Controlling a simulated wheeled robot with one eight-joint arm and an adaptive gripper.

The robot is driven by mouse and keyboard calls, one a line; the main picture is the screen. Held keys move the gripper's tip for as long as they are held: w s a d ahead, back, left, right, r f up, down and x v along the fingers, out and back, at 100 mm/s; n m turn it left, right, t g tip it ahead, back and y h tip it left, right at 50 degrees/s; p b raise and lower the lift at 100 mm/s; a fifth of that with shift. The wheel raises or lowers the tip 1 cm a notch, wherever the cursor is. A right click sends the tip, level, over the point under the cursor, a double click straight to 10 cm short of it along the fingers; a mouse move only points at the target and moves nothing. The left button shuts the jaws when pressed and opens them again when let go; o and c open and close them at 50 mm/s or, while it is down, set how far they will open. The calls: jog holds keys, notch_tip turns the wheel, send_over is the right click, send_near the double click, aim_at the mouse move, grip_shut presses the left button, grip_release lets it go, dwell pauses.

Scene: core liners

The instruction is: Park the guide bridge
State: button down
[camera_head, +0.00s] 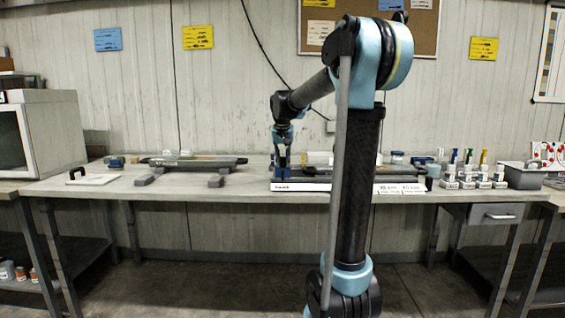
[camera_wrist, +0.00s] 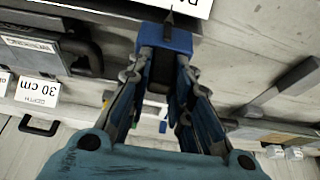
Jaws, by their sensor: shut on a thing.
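My gripper (camera_wrist: 165,75) is shut on a blue block with a dark pointed tip (camera_wrist: 180,42), which I take to be the guide bridge. The block sits between the fingertips in the wrist view. In the head view my gripper (camera_head: 283,166) points down at the left end of a long dark rail fixture (camera_head: 315,178) on the bench. A white label (camera_head: 295,187) on the fixture's front lies just below it. In the wrist view a white label (camera_wrist: 190,6) lies just beyond the tip. Whether the bridge touches the fixture cannot be told.
A white board with a black handle (camera_head: 92,179) is at the bench's left. Bottles (camera_head: 468,172) and a grey bin (camera_head: 523,175) stand at right. A "30 cm" card (camera_wrist: 37,95) shows in the wrist view.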

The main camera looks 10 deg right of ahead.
jog(key=shift+w+a+r, duration=0.1)
jog(key=shift+a, duration=0.15)
jog(key=c, duration=1.5)
grip_release()
jog(key=shift+a, duration=0.1)
jog(key=shift+o, duration=0.3)
jog(key=v, duration=1.1)
jog(key=shift+s+r, duration=0.25)
jog(key=shift+r, duration=0.1)
jog(key=s+d+f, duration=0.2)
jog(key=s+f, duration=0.9)
jog(key=s, duration=0.1)
jog(key=s+d+f+n+g, duration=0.1)
jog(key=s+d+f, duration=0.2)
jog(key=s+f, duration=0.8)
jog(key=s+d+f+g, duration=0.1)
jog(key=s+d+f, duration=0.2)
jog(key=s+f, duration=0.9)
jog(key=shift+s+d+n+y, duration=0.25)
jog(key=shift+s+n+y, duration=0.05)
jog(key=shift+s, duration=0.75)
